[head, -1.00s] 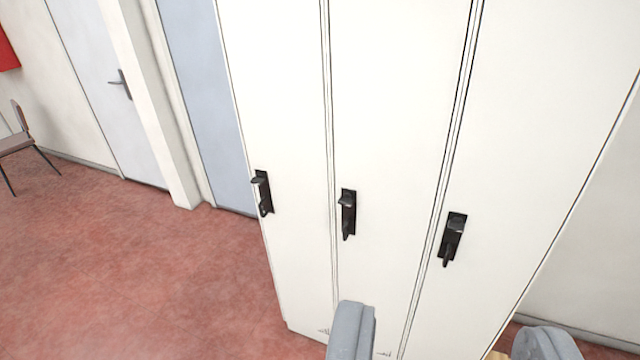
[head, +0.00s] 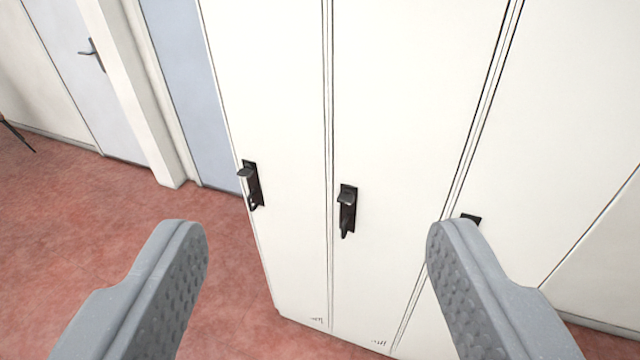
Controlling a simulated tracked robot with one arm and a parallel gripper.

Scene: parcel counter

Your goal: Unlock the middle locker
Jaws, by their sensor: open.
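The middle locker (head: 405,110) is a tall white door between two others, and it looks shut. Its black lock handle (head: 347,208) sits near its left edge, with a knob at the top and a short lever pointing down. My gripper (head: 317,245) is open and empty, its two grey fingers wide apart. In the picture the middle handle lies between the fingers, a little above the line of their tips and right of centre. The fingers look nearer to the camera than the door, and I see no contact.
The left locker has a similar black handle (head: 251,186). The right locker's handle (head: 471,218) is mostly hidden behind my right finger. A blue-grey panel (head: 195,90) and a door with a lever handle (head: 93,55) stand at left.

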